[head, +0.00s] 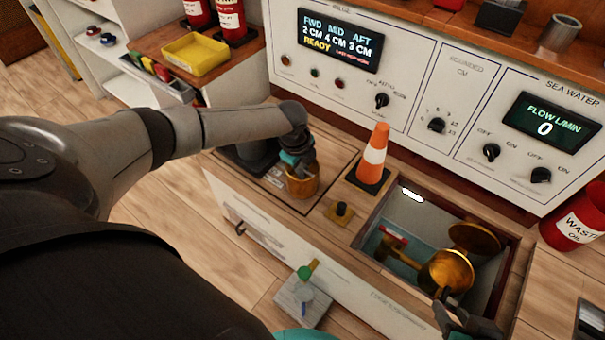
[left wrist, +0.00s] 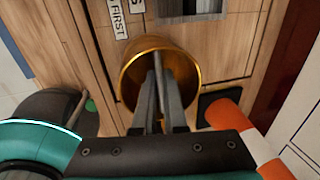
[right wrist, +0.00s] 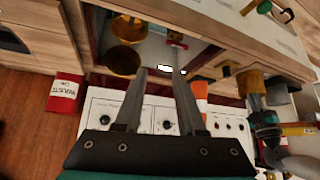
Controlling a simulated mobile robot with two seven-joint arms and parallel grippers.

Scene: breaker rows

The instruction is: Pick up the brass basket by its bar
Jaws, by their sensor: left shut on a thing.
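The brass basket (head: 303,187) is a small round cup on the wooden deck box, left of the orange cone. My left gripper (head: 295,160) reaches down into it from above. In the left wrist view the basket's gold rim (left wrist: 125,72) surrounds the fingertips (left wrist: 161,75), which are shut on the thin bar across it. I cannot tell whether its base is off the wood. My right gripper (head: 452,308) is at the near right edge of the open hatch. In the right wrist view its fingers (right wrist: 160,75) are apart with nothing between them.
The open hatch (head: 368,238) holds two brass round parts (head: 447,270) and a red valve handle (head: 393,236). A control panel (head: 420,90) rises behind.

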